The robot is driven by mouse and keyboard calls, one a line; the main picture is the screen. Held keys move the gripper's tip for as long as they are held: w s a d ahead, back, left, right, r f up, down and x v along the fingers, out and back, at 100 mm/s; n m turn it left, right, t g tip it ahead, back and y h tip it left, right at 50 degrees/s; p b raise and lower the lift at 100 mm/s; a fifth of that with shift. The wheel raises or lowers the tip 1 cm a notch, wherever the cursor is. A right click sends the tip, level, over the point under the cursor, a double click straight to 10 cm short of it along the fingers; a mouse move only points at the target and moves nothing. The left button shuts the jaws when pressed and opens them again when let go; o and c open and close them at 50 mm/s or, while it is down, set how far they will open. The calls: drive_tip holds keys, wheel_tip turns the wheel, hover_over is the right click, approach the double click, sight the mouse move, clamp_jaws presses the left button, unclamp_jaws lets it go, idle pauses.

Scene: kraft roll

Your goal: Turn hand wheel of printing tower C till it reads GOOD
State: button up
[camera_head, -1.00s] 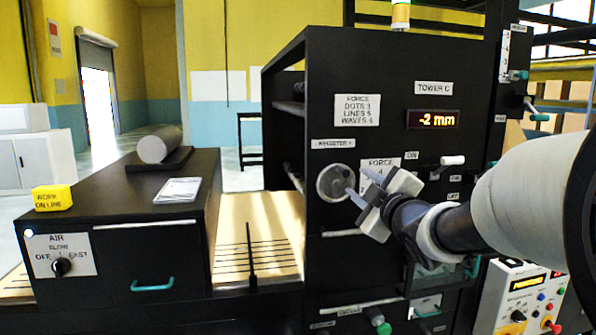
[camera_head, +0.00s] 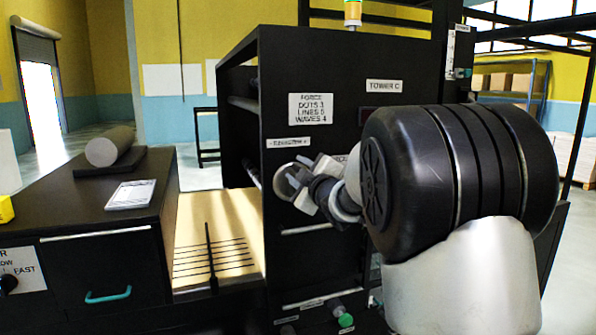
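The black printing tower with the TOWER C label (camera_head: 384,86) stands in the middle. Its round grey hand wheel (camera_head: 280,186) is on the front face below the register label (camera_head: 289,143). My gripper (camera_head: 294,184) is at the wheel, its fingers overlapping the wheel in the picture. I cannot tell whether they grip it. The display (camera_head: 368,114) below the TOWER C label is almost wholly hidden by my arm, so its reading cannot be seen.
My arm covers the right part of the tower front. A force card (camera_head: 311,108) is above the wheel. At left is a dark cabinet (camera_head: 98,258) with a roll (camera_head: 109,146) and papers (camera_head: 130,195) on top. A striped pale web (camera_head: 213,240) lies between cabinet and tower.

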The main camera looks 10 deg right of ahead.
clamp_jaws()
drive_tip(key=shift+d+m, duration=0.15)
drive_tip(key=shift+m, duration=0.15)
drive_tip(key=shift+w+d+f+m+p, duration=0.2)
drive_tip(key=shift+d+f+m, duration=0.5)
drive_tip(key=shift+m, duration=1.8)
drive_tip(key=shift+w+d+f+m+p, duration=0.1)
drive_tip(key=shift+d+f+m+p, duration=0.4)
drive_tip(key=shift+m, duration=2)
drive_tip(key=shift+w+d+f+m+p, duration=0.1)
drive_tip(key=shift+d+f+m, duration=0.7)
drive_tip(key=shift+m, duration=1.7)
unclamp_jaws()
